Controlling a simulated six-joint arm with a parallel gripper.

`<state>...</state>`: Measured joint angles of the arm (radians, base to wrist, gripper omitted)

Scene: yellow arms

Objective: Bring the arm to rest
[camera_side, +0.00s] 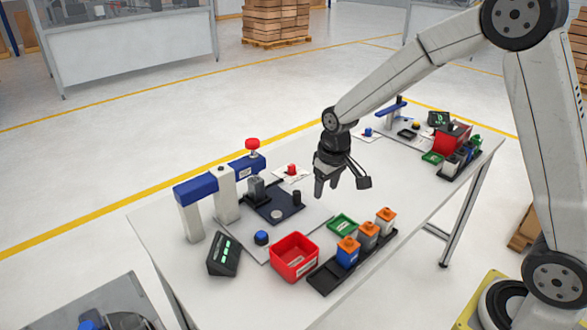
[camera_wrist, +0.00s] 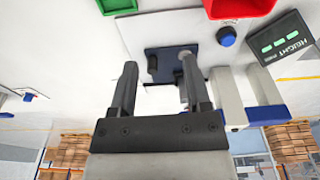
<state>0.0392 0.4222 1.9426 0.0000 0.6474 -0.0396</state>
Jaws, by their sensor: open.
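My gripper (camera_side: 328,186) hangs above the middle of the white table (camera_side: 405,215) in the side view, pointing down, with nothing in it. In the wrist view my gripper (camera_wrist: 157,75) shows two dark fingers set wide apart, open and empty. Between and beyond them lies the dark fixture plate (camera_wrist: 170,60), which is also in the side view (camera_side: 265,207), left of my gripper. My gripper is clear of the objects on the table.
A blue-topped press stand (camera_side: 226,205) rises at the left. A red bin (camera_side: 294,258), a green tray (camera_side: 343,223), a height display (camera_side: 223,255) and a black rack (camera_side: 328,279) with several orange-topped blocks stand in front. More items (camera_side: 450,140) sit at the far right.

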